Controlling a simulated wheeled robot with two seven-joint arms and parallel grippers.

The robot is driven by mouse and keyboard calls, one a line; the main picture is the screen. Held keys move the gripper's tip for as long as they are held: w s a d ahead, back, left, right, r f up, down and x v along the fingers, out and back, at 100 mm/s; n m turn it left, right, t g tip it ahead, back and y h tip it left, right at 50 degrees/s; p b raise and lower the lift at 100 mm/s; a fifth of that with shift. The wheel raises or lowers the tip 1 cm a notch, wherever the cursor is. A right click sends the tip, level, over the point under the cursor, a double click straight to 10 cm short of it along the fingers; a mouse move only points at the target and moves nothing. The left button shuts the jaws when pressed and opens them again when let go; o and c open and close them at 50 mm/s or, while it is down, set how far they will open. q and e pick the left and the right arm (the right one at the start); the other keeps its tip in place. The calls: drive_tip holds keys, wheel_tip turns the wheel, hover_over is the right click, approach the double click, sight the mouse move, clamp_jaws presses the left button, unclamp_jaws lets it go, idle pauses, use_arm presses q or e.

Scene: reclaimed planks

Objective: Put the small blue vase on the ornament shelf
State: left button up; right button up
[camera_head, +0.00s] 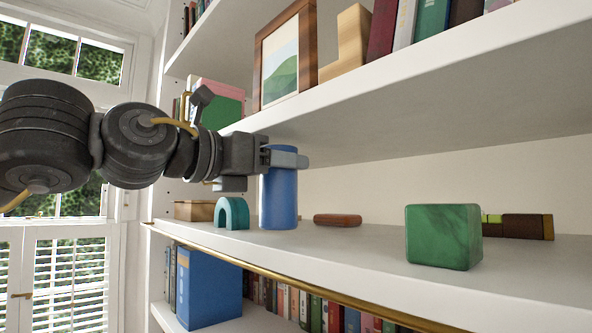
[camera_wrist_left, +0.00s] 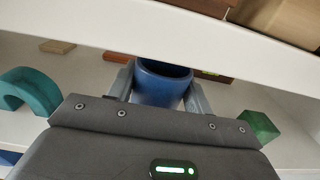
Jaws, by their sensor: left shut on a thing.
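The small blue vase (camera_head: 278,200) is a plain blue cylinder standing upright at the middle shelf (camera_head: 340,250), between a teal arch and a brown wooden piece. Its base appears to be at the shelf surface; I cannot tell whether it touches. My left gripper (camera_head: 284,160) reaches in from the left and is shut on the vase near its top. In the left wrist view the vase (camera_wrist_left: 162,88) shows its open rim between the two fingers. My right gripper is not in view.
On the same shelf are the teal arch (camera_head: 232,213), a brown wooden piece (camera_head: 338,220), a green block (camera_head: 443,237) and a wooden box (camera_head: 195,210). The upper shelf (camera_head: 420,90) hangs close above the gripper. Bare shelf lies in front of the brown piece.

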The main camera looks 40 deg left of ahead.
use_arm(q)
drive_tip(key=shift+w+r, duration=0.1)
drive_tip(key=shift+w, duration=0.25)
drive_tip(key=w+p, duration=0.1)
drive_tip(key=w+f, duration=0.1)
drive_tip(key=w+p, duration=0.1)
drive_tip(key=shift+w+d+f+p, duration=0.2)
drive_tip(key=shift+w+f+p, duration=0.1)
drive_tip(key=shift+f, duration=0.05)
drive_tip(key=shift+s+a, duration=0.1)
drive_tip(key=shift+s, duration=0.2)
drive_tip(key=shift+f+b, duration=0.2)
drive_tip(key=shift+b, duration=0.1)
drive_tip(key=o, duration=1.1)
drive_tip(key=shift+w, duration=0.15)
drive_tip(key=shift+o, duration=0.2)
drive_tip(key=shift+r, duration=0.15)
